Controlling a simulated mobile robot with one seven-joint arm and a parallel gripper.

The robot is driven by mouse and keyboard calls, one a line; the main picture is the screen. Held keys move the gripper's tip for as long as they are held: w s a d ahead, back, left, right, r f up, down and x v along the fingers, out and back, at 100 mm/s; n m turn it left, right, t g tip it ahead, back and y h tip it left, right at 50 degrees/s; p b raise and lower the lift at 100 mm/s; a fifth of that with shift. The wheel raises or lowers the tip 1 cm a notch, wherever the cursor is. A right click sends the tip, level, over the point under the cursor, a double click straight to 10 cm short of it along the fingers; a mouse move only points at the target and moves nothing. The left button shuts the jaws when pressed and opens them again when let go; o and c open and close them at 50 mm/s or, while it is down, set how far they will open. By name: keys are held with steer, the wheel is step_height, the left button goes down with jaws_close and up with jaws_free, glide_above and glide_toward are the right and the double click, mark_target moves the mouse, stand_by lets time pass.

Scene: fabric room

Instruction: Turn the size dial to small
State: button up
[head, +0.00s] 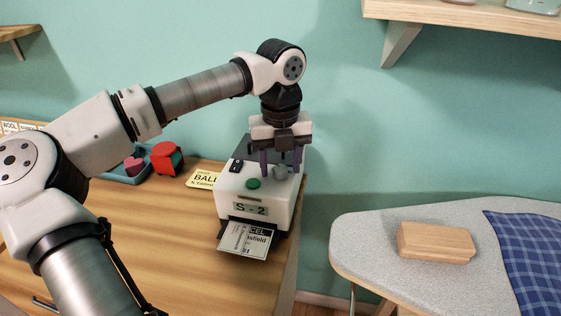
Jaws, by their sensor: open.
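A white label machine (230,197) with a dark top stands at the right end of the wooden table. A grey dial (281,173) sits on its upper front, right of a green button (253,183). A black switch (235,166) is at the upper left. No size markings on the dial are readable, so its setting cannot be told. My gripper (280,170) points down over the dial with its purple fingers apart, one on each side of it. Whether they touch the dial cannot be told.
A printed label (246,240) sticks out of the machine's front slot. An ironing board (375,235) with a wooden block (436,242) is at right.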

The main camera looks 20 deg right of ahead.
mark_target(280, 168)
step_height(280, 168, up, 14)
stand_by(0.5)
steer(key=shift+f, duration=0.1)
